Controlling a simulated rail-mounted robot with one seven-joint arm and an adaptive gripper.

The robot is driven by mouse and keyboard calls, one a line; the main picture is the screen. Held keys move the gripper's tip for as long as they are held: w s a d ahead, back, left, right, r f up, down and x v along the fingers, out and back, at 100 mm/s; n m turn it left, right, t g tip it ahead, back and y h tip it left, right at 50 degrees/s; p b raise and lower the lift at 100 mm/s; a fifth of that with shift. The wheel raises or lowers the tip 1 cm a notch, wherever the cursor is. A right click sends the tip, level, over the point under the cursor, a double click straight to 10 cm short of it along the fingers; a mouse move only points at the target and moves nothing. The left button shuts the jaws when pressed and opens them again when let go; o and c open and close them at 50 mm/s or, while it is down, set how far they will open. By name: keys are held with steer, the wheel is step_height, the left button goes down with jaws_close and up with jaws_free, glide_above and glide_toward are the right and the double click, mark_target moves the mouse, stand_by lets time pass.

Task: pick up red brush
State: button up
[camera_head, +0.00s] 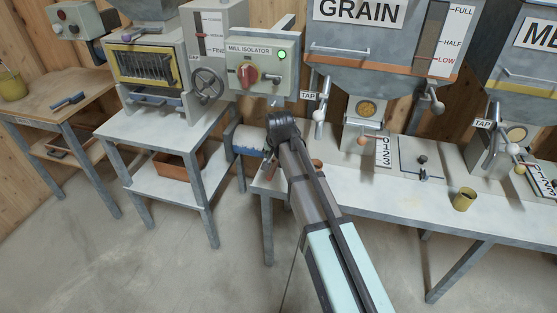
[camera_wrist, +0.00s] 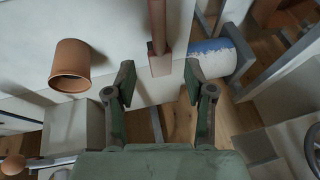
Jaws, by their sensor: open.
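A reddish-brown bar with a block-like end, which looks like the red brush (camera_wrist: 159,62), shows in the wrist view at the top middle. It lies at the edge of a pale tabletop, and its far end runs out of the picture. My gripper (camera_wrist: 159,76) is open, with its two green fingers on either side of the line of the bar. The block end is just ahead of the gap, and I cannot tell the distance. In the head view a small reddish piece (camera_head: 271,169) shows left of my arm, probably the same brush. My arm hides much of that spot and the fingers.
A blue-and-white cylinder (camera_wrist: 216,58) is close on the right. The mill isolator box (camera_head: 262,67) and grain hopper (camera_head: 385,45) are behind. A yellow cup (camera_head: 464,200) stands on the right bench.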

mark_target(274, 167)
steer(key=p+x, duration=0.1)
steer(key=x, duration=0.9)
steer(key=shift+f, duration=0.35)
jaws_close()
